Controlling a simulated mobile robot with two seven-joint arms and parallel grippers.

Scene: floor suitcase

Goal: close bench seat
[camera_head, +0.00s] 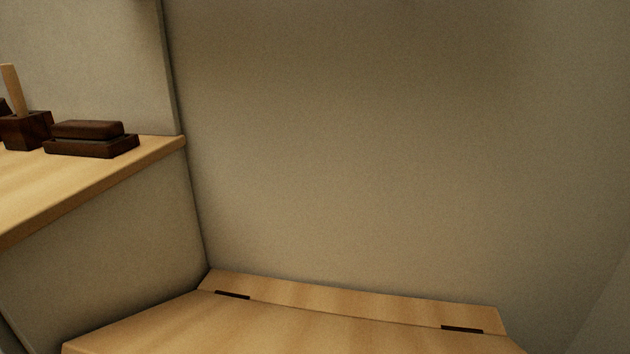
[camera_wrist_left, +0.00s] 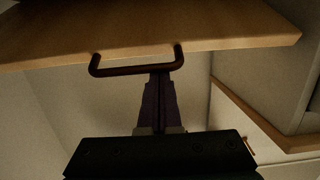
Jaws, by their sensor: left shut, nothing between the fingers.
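The wooden bench seat lid (camera_head: 290,327) fills the bottom of the head view, low against the wall. It has two dark hinges along its back strip (camera_head: 350,298). It looks flat or nearly flat, but its front edge is out of frame, so I cannot tell whether it is fully down. In the left wrist view the wooden panel (camera_wrist_left: 145,30) spans the top, with a dark U-shaped handle (camera_wrist_left: 110,72) on its edge. My left gripper (camera_wrist_left: 160,78) is shut and empty, its fingertips at the handle bar; whether they touch is unclear. My right gripper is not in view.
A wooden counter (camera_head: 85,185) stands at the left of the head view. On it are a dark soap-dish-like block (camera_head: 92,138) and a dark holder (camera_head: 27,131) with a light handle. A bare wall (camera_head: 370,150) rises behind the seat. The space above the seat is clear.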

